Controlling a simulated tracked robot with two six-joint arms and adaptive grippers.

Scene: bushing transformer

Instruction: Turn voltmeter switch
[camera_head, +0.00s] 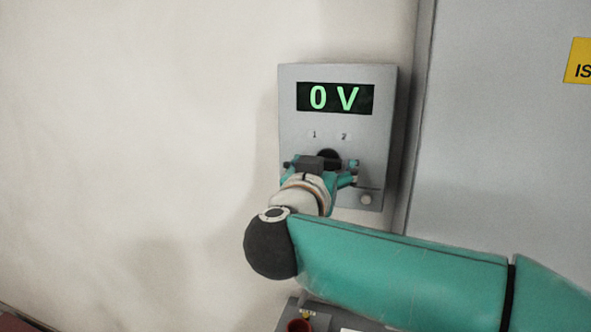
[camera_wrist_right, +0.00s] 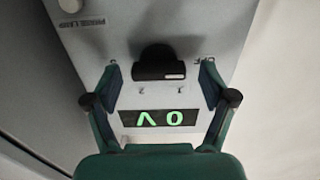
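The voltmeter is a grey box (camera_head: 290,130) on the wall with a green display (camera_head: 336,98) reading 0 V. Its black rotary switch (camera_head: 330,156) sits below the marks 1 and 2, partly hidden by my right gripper (camera_head: 322,168). In the right wrist view the box appears upside down, with the switch (camera_wrist_right: 160,66) between the two spread fingers of my right gripper (camera_wrist_right: 161,78). The fingers are open, one on each side of the switch, with visible gaps. My left gripper is not in view.
A pale round phase lamp (camera_head: 367,199) is on the box's lower right. A grey cabinet (camera_head: 500,120) with a yellow sign (camera_head: 579,62) stands at right. Another grey box with a red round part (camera_head: 299,325) is below. The wall at left is bare.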

